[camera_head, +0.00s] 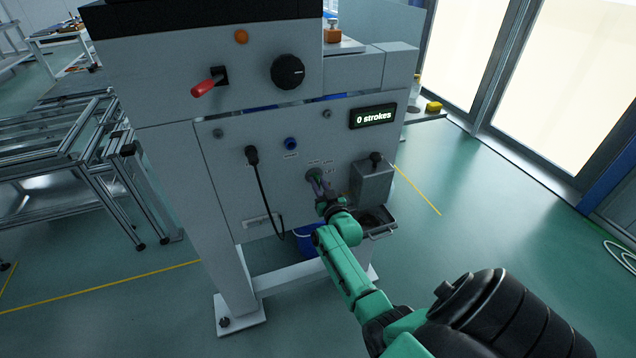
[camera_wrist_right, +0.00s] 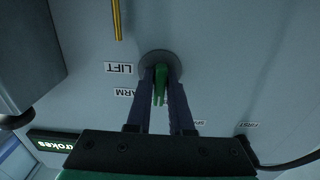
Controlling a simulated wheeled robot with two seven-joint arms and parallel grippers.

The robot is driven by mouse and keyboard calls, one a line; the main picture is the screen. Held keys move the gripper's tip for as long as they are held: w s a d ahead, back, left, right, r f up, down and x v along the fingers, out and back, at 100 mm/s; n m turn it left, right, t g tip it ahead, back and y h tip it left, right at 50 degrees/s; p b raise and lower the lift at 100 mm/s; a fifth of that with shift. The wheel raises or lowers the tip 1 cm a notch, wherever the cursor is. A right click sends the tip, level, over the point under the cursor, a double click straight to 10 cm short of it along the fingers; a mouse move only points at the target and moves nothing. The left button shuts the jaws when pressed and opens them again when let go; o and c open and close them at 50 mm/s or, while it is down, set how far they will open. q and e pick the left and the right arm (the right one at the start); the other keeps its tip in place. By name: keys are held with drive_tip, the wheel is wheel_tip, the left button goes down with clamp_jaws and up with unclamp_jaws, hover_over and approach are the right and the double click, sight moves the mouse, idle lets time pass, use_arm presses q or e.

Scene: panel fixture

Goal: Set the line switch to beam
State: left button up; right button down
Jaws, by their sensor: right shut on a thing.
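The line switch is a round dark disc (camera_wrist_right: 158,60) with a green handle (camera_wrist_right: 160,84) on the grey panel, seen in the right wrist view. In the head view its disc (camera_head: 313,174) is partly covered by my right gripper (camera_head: 319,186). In the wrist view the two dark fingers of my right gripper (camera_wrist_right: 160,76) stand on either side of the green handle, shut on it. A label reading LIFT (camera_wrist_right: 118,69) is beside the disc, upside down. Another label (camera_wrist_right: 128,92) is partly hidden by a finger, and I cannot read beam. My left gripper is not in view.
A grey box (camera_head: 372,183) juts out right beside my gripper.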

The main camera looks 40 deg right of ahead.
idle(0.4)
drive_tip(key=c, duration=0.9)
unclamp_jaws()
drive_tip(key=shift+s, duration=0.1)
drive_tip(key=v, duration=1.4)
drive_tip(key=shift+s+a+p, duration=0.15)
drive_tip(key=shift+p, duration=0.15)
